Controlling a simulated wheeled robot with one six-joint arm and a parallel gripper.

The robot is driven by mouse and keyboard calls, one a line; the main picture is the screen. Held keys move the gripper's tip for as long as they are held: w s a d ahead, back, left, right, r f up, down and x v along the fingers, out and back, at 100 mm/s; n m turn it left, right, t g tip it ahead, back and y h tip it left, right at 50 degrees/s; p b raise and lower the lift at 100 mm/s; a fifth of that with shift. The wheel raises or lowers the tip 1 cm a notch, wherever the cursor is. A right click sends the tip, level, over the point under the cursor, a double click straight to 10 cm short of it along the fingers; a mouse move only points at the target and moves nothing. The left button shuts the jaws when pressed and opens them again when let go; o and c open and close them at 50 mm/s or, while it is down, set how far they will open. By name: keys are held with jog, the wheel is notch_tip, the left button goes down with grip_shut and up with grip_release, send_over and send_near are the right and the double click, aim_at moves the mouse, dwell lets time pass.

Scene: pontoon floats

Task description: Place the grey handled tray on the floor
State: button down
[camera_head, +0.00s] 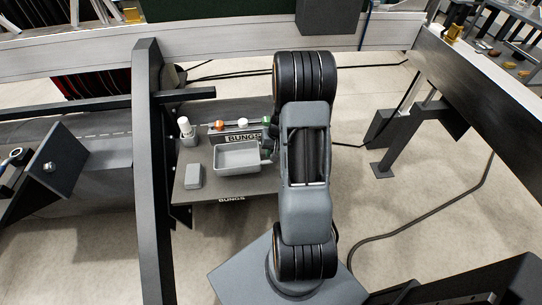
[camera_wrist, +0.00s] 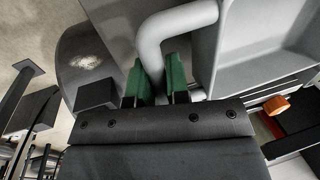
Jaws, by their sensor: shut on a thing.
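The grey handled tray (camera_head: 237,158) is at the dark shelf marked BUNGS, left of my arm in the head view. It looks level and empty; whether it touches the shelf is not clear. My gripper (camera_wrist: 157,88) has green fingers shut on the tray's thick grey handle (camera_wrist: 170,25) in the wrist view. The tray's inside (camera_wrist: 262,40) fills the upper right of that view. In the head view my arm partly hides the gripper. The pale concrete floor (camera_head: 230,245) shows below the shelf.
On the shelf (camera_head: 205,205) are a small grey block (camera_head: 194,175), a white-capped bottle (camera_head: 186,130) and several caps, one orange (camera_head: 219,126). A dark upright beam (camera_head: 148,170) stands to the left. A black cable (camera_head: 420,222) lies on open floor to the right.

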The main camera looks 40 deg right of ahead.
jog(key=shift+d+x, duration=0.2)
jog(key=shift+x, duration=0.75)
jog(key=shift+d+x, duration=0.2)
jog(key=shift+x, duration=0.7)
jog(key=c, duration=1.1)
grip_release()
jog(key=shift+w+f, duration=0.1)
